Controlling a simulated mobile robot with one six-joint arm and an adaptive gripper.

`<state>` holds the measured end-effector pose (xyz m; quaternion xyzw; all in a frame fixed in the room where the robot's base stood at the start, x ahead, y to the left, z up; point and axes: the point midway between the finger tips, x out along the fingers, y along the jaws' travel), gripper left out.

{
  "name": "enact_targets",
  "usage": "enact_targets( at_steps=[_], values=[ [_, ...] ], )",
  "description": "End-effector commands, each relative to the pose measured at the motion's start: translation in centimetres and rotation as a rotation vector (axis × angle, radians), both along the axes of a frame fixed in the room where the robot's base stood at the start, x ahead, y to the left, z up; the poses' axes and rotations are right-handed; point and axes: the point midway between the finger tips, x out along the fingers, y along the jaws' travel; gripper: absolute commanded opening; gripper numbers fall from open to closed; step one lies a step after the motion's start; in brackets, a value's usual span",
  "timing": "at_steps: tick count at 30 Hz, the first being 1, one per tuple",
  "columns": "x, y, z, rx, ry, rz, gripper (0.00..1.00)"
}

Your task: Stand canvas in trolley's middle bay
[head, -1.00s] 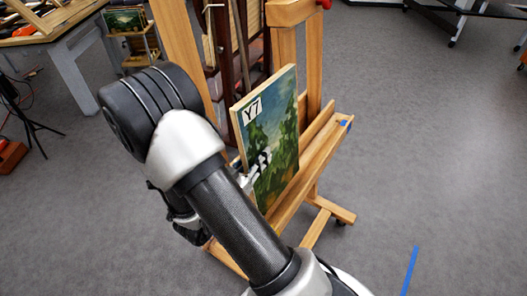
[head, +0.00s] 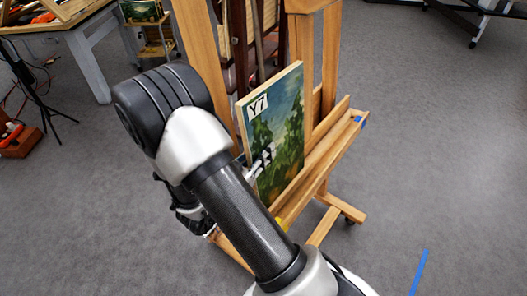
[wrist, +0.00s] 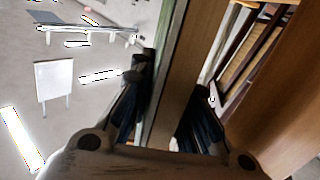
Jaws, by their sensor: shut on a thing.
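The canvas (head: 278,125), a green landscape with a "Y7" label at its upper left corner, stands nearly upright at the wooden easel (head: 325,160), above its ledge. Whether its lower edge touches the ledge is hard to tell. My gripper (head: 262,160) is shut on the canvas's left side, partly hidden by my arm. In the wrist view the canvas (wrist: 172,75) shows edge-on between my two dark fingers (wrist: 168,110). A small wooden rack (head: 155,42), perhaps the trolley, stands at the far upper left with a painting (head: 140,10) in it; its bays cannot be made out.
A worktable (head: 75,35) with grey legs and a black tripod (head: 35,90) stand at the left. The easel's foot (head: 340,207) sticks out to the right. Blue tape (head: 419,270) marks the floor. Grey floor at the right is open.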

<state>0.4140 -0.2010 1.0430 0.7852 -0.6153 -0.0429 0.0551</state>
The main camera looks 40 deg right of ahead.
Motion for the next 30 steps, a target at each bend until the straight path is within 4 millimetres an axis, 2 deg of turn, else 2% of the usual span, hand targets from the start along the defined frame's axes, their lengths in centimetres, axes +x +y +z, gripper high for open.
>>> enact_targets(
  at_steps=[1, 2, 12, 23, 26, 30],
  values=[
    [0.0, 0.0, 0.1, -0.002, -0.001, 0.000, 0.00],
    [0.0, 0.0, 0.1, -0.002, -0.001, 0.000, 0.18],
    [0.0, 0.0, 0.0, -0.001, 0.000, 0.000, 0.40],
    [-0.1, 0.5, -0.1, 0.002, 0.002, 0.002, 0.40],
    [-0.3, 1.7, 0.0, 0.001, 0.001, 0.005, 0.40],
    [-0.9, 4.5, 0.0, 0.000, 0.001, 0.008, 0.40]
  ],
)
